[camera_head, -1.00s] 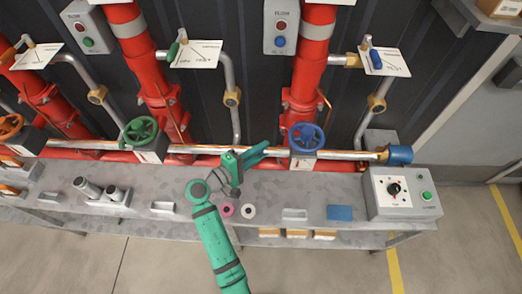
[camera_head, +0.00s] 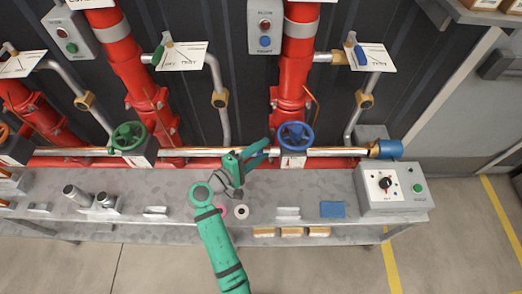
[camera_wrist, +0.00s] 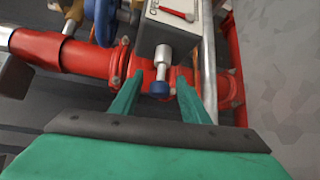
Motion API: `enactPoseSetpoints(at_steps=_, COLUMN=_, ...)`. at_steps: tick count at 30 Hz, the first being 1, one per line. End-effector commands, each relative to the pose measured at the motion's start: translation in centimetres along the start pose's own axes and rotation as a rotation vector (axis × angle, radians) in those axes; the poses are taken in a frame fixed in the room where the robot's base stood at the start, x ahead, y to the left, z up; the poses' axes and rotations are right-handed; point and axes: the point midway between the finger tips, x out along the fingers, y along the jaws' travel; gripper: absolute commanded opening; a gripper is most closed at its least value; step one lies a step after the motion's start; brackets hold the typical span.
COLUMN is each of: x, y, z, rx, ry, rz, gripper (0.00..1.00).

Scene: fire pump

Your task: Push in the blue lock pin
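The blue lock pin (camera_wrist: 160,86) shows in the wrist view as a grey metal cylinder with a blue end. It sticks out below a grey box with a label (camera_wrist: 175,12). My gripper (camera_wrist: 159,78) is open and empty. Its two green fingers stand apart, one on each side of the pin in the picture; I cannot tell whether they touch it. In the head view my gripper (camera_head: 266,150) is just left of the box under the blue handwheel (camera_head: 295,136). The pin cannot be made out there.
A long metal pipe (camera_head: 335,152) runs behind the bench (camera_head: 270,190), with red vertical pipes (camera_head: 290,75) above it. A green handwheel (camera_head: 127,135) is on the left. A control box (camera_head: 393,190) with a dial stands at the right end of the bench.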

Motion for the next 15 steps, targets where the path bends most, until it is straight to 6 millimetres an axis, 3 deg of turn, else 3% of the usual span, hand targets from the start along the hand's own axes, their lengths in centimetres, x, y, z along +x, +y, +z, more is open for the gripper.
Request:
enactPoseSetpoints(at_steps=8, x=-1.1, y=0.0, z=0.0, rx=0.000, ry=0.000, rz=0.000, gripper=0.42)
enactPoseSetpoints(at_steps=15, x=-5.3, y=0.0, z=0.0, rx=0.001, ry=0.002, rz=0.000, gripper=0.42)
